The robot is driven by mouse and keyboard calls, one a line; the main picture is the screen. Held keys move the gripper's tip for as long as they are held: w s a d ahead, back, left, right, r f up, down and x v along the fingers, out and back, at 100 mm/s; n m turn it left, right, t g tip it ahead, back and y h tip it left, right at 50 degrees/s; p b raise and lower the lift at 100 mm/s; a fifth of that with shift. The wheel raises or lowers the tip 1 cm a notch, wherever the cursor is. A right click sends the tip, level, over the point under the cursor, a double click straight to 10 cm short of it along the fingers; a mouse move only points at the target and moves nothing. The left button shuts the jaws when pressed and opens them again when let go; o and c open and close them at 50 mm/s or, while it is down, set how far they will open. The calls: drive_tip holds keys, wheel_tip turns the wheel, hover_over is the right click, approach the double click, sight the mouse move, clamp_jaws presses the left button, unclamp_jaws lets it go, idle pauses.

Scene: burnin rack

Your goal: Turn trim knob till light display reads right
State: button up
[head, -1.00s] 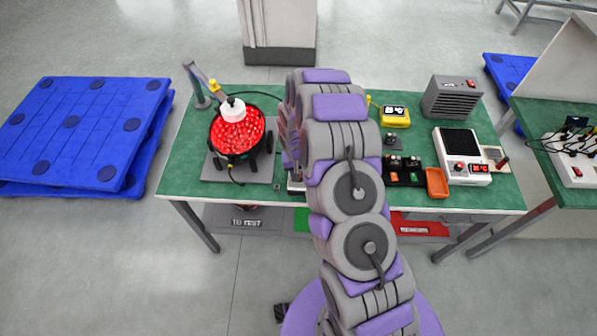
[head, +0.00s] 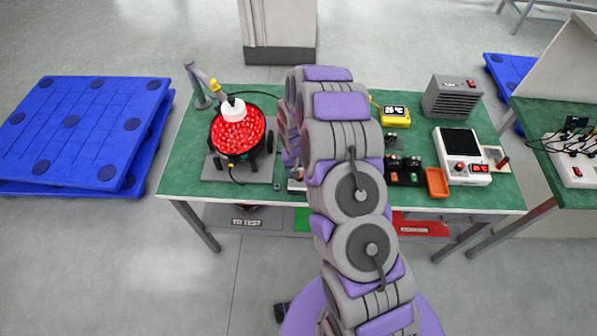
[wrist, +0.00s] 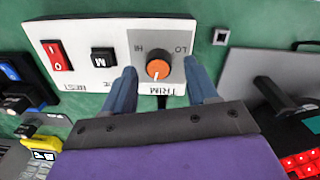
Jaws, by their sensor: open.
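The trim knob (wrist: 158,70) is orange with a dark rim, on the grey TRIM panel of a white control box (wrist: 85,70) in the wrist view. HI and LO marks are printed beyond it. My gripper (wrist: 160,82) is open, one blue finger on each side of the knob; I cannot tell whether they touch it. In the head view my arm hides most of this box. A round red-lit unit (head: 238,132) glows under a white lamp-like head (head: 233,110) on the bench, left of my arm. A yellow meter (head: 395,116) has a small screen reading about 25 °C.
The control box also has a red rocker switch (wrist: 57,55) and a black M button (wrist: 103,57). On the green bench (head: 300,97) to the right stand a grey vented box (head: 452,98), a white device (head: 463,155) and an orange tray (head: 437,183). Blue pallets (head: 85,130) lie left.

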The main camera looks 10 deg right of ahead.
wheel_tip(320, 180, up, 16)
drive_tip(key=p, duration=0.1)
drive_tip(key=shift+a+r, duration=0.15)
drive_tip(key=shift+a, duration=0.25)
idle(0.3)
drive_tip(key=s+r+n+b, duration=0.1)
drive_tip(key=s+r+b, duration=0.1)
drive_tip(key=s+r, duration=1.3)
drive_tip(key=s+d+g+b, duration=0.1)
drive_tip(key=s+b, duration=0.1)
drive_tip(key=s, duration=2.1)
drive_tip(key=shift+s+r+g+y, duration=0.25)
drive_tip(key=shift+r+g+y, duration=0.05)
drive_tip(key=shift+g, duration=0.1)
drive_tip(key=shift+d, duration=0.15)
idle(0.7)
